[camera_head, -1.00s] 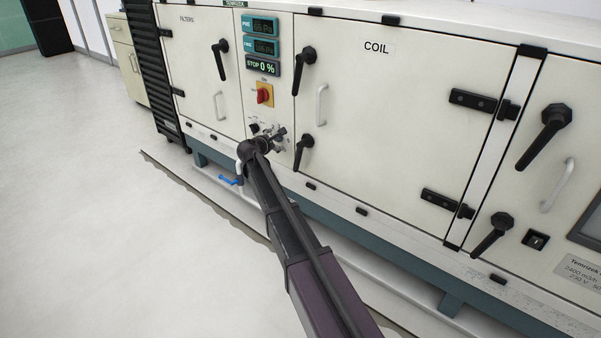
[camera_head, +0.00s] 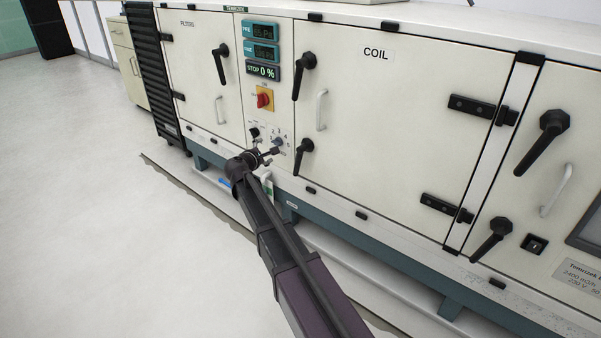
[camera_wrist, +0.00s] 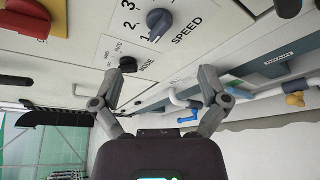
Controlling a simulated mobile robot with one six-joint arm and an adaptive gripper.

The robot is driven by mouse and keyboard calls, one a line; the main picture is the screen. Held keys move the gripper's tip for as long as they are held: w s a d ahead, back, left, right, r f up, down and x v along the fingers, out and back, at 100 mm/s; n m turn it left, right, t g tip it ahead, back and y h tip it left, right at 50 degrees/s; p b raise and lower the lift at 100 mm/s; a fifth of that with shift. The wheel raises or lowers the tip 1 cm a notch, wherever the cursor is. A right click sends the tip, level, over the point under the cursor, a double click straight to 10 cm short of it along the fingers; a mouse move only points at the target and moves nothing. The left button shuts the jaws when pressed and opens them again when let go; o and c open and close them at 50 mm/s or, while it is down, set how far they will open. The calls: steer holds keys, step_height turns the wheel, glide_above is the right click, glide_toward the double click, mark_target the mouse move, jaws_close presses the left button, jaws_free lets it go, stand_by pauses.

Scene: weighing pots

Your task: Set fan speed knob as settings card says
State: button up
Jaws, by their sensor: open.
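The blue-grey fan speed knob (camera_head: 278,141) is on the narrow control panel, beside printed numbers. In the wrist view the knob (camera_wrist: 160,22) sits by the word SPEED, with 1, 2 and 3 visible; its pointer seems to be near 1. My gripper (camera_head: 270,156) is just below and in front of it. In the wrist view my gripper (camera_wrist: 158,80) is open and empty, its fingers wide apart, with the knob beyond the fingertips and not touched. I cannot make out a settings card in either view.
A black mode knob (camera_wrist: 128,65) is close to the left fingertip. A red switch (camera_head: 264,100) on yellow and a STOP 0 % display (camera_head: 263,71) are above. A black door handle (camera_head: 303,158) is right of the knob. Open floor (camera_head: 90,240) lies left.

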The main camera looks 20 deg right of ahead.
steer(key=s+d+r+m+g+y+p, duration=0.1)
steer(key=s+d+m+g+p, duration=0.1)
steer(key=s+p, duration=0.3)
steer(key=s+d+r+m+g+y+p, duration=0.1)
steer(key=s+m+p, duration=0.4)
steer(key=s, duration=0.5)
steer(key=s+d+r+m+g+y+p, duration=0.1)
steer(key=s+d+r+m+g+p, duration=0.1)
steer(key=s+d+m+g+p, duration=0.2)
steer(key=shift+s+r+g+p, duration=0.25)
steer(key=shift+s+g+p, duration=0.5)
steer(key=shift+s, duration=1.15)
steer(key=shift+s+m, duration=0.1)
steer(key=shift+m, duration=0.2)
